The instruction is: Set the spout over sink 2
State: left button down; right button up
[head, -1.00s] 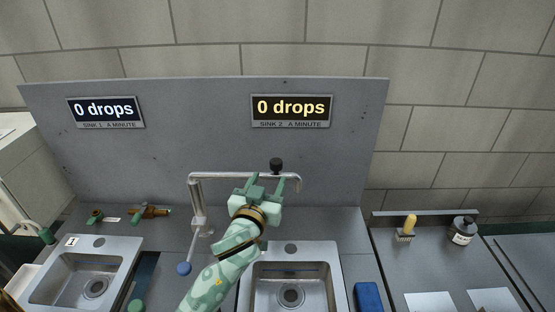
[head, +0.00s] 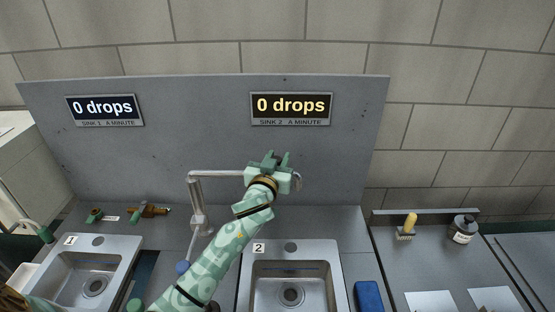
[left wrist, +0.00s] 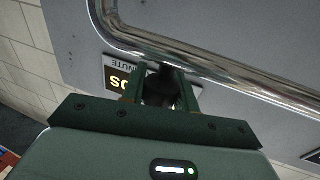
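The chrome spout (head: 215,174) rises from a post (head: 198,222) between the two sinks and runs right, its bent end (head: 298,182) showing near the back of sink 2 (head: 257,275). In the head view I cannot tell whether the end lies over the basin. My left gripper (head: 277,159) is at the spout's right part, its fingers on both sides of a black knob. The left wrist view shows the dark knob (left wrist: 158,88) between the fingers, seemingly gripped, beside the shiny pipe (left wrist: 215,68). My right gripper is not in view.
Sink 1 (head: 122,262) is at the left, with brass fittings (head: 148,210) behind it. A blue-ended lever (head: 183,267) hangs by the post. A grey back panel (head: 200,120) carries two displays reading 0 drops.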

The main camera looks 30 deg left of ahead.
pick_arm(q)
jog(key=shift+s+d+r+h+p, duration=0.1)
jog(key=shift+s+d+h+p, duration=0.15)
jog(key=shift+s+p, duration=0.3)
jog(key=s+d+m+g+h+p, duration=0.1)
jog(key=s+m+h+p, duration=0.7)
jog(key=s, duration=0.8)
jog(key=shift+s+d+m+g+h+p, duration=0.3)
jog(key=shift+g+h+p, duration=0.6)
jog(key=shift+h, duration=1.45)
jog(key=shift+w, duration=0.1)
jog(key=c, duration=1.1)
grip_release()
jog(key=shift+o, duration=0.2)
